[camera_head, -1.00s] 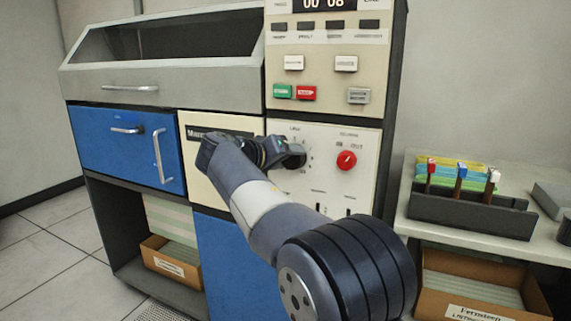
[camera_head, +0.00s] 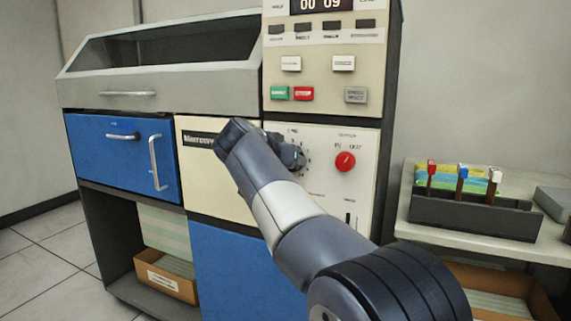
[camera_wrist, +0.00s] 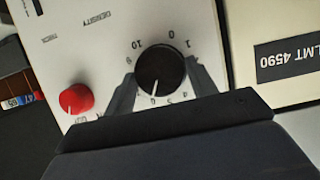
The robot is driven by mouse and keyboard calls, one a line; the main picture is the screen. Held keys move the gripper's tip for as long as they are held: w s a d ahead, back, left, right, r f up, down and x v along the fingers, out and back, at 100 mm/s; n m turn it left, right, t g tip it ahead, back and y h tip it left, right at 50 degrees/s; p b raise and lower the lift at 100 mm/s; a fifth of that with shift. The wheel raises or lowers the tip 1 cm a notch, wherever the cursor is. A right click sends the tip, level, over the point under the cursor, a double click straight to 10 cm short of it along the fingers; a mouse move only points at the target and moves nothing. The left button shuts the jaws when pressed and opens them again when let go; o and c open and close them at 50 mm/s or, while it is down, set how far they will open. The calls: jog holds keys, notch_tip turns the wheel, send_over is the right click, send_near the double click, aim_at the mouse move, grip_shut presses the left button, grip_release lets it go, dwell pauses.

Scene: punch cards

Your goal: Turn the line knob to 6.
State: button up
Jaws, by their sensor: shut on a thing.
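The line knob (camera_wrist: 161,69) is a round black dial with a white pointer line, on the cream panel, seen upside down in the wrist view. Its pointer aims toward the bottom of that view, slightly left. The 10, 0 and 1 marks show along its upper side; the mark at the pointer is too small and partly hidden to read surely. My gripper (camera_head: 290,153) is at the panel, its two fingers on either side of the knob and shut on it. In the head view my gripper and arm hide the knob.
A red knob (camera_head: 345,161) sits right of the line knob on the same panel (camera_head: 372,140). Coloured buttons and a counter display (camera_head: 322,4) are above. A black rack (camera_head: 475,214) stands on the table at right.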

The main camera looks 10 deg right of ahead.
jog(key=shift+f, duration=0.1)
dwell(0.3)
jog(key=o, duration=1)
jog(key=shift+c, duration=0.2)
jog(key=p+v, duration=0.2)
jog(key=v, duration=0.8)
jog(key=shift+s+a+r+p, duration=0.15)
jog(key=shift+s+r+p, duration=0.1)
jog(key=shift+s+p, duration=0.1)
jog(key=b+x, duration=0.2)
jog(key=x, duration=0.8)
jog(key=shift+w+f, duration=0.2)
jog(key=shift+w, duration=0.15)
